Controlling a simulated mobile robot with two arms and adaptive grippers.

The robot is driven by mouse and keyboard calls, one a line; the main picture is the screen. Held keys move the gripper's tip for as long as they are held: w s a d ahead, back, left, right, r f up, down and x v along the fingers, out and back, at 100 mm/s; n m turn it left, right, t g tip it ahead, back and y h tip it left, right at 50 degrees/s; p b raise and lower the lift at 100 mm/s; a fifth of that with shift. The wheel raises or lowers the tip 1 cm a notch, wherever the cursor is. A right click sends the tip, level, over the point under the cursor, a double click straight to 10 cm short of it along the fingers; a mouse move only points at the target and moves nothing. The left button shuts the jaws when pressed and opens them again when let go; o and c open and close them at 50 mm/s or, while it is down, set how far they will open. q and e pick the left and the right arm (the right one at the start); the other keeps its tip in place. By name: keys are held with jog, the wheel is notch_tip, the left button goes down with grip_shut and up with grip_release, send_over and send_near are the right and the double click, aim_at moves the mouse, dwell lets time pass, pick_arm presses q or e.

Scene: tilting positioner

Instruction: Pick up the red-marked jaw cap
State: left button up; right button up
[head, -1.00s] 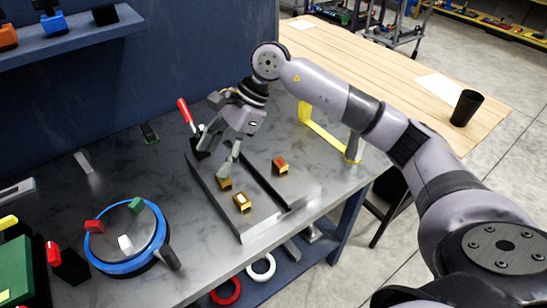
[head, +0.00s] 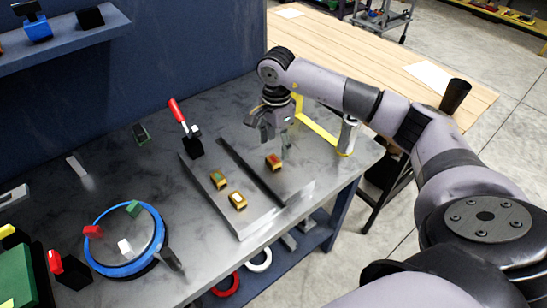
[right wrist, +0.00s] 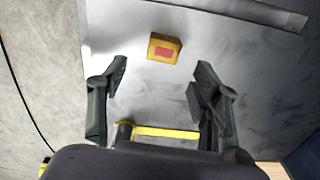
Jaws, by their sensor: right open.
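The red-marked jaw cap (head: 274,161) is a small brass-coloured block with a red top patch. It lies at the right of the grey tray (head: 262,220), apart from two other caps. In the right wrist view the red-marked cap (right wrist: 164,48) lies beyond my open fingertips, a little left of midway between them. My right gripper (head: 284,142) is above and just behind the cap in the head view, and it also shows in the right wrist view (right wrist: 160,78). It is open and empty. My left gripper is out of view.
A green-marked cap (head: 219,180) and a white-marked cap (head: 237,201) sit in the tray's left part. A red-handled clamp (head: 184,127) stands behind. A yellow bracket (head: 320,133) is to the right. A blue-rimmed round positioner (head: 98,262) is at front left.

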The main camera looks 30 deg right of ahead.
aim_at(275, 158)
jog(key=shift+f, duration=0.3)
notch_tip(275, 158, down, 5)
jog(key=p, duration=0.3)
jog(key=shift+w, duration=0.15)
jog(key=shift+f, duration=0.2)
jog(key=shift+c, duration=0.3)
jog(key=c, duration=1.2)
